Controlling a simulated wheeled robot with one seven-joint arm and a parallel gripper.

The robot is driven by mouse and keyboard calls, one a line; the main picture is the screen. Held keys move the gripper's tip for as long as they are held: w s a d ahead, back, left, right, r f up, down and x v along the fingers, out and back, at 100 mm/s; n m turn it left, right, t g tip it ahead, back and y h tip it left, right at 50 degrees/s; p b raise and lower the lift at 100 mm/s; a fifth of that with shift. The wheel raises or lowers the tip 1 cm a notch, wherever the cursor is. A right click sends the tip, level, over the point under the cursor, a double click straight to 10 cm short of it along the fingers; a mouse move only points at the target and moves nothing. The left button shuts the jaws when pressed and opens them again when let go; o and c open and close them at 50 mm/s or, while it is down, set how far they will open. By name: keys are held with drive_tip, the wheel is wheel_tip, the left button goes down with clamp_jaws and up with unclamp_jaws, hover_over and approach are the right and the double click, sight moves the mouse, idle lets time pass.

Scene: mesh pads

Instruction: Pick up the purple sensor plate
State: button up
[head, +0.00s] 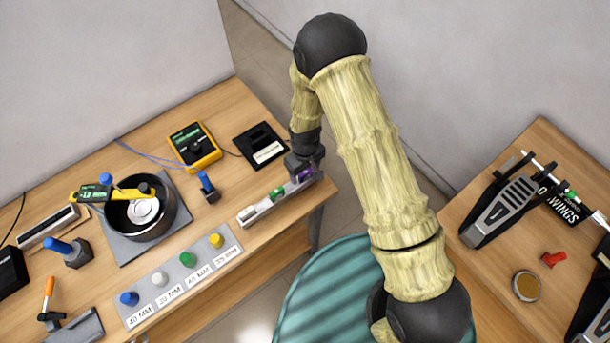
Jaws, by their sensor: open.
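The purple sensor plate (305,175) shows as a small purple patch at the right end of a pale rail (257,212) near the right edge of the left workbench. My gripper (307,170) is open and sits right over this purple piece, with its dark fingers around or beside it. The gripper hides much of the plate, and I cannot tell whether the fingers touch it. A green piece (278,194) sits on the same rail, to the left of my gripper.
A yellow multimeter (194,146) and a black box with a white label (260,145) lie behind the rail. A blue-topped part (207,187) stands to its left. A panel of coloured knobs (180,276) lies in front. Foot pedals (503,210) stand on the right bench.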

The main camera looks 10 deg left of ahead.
sight(305, 172)
drive_tip(key=c, duration=1.1)
drive_tip(key=shift+w, duration=0.1)
drive_tip(key=shift+r+b, duration=1.7)
drive_tip(key=shift+r, duration=3.3)
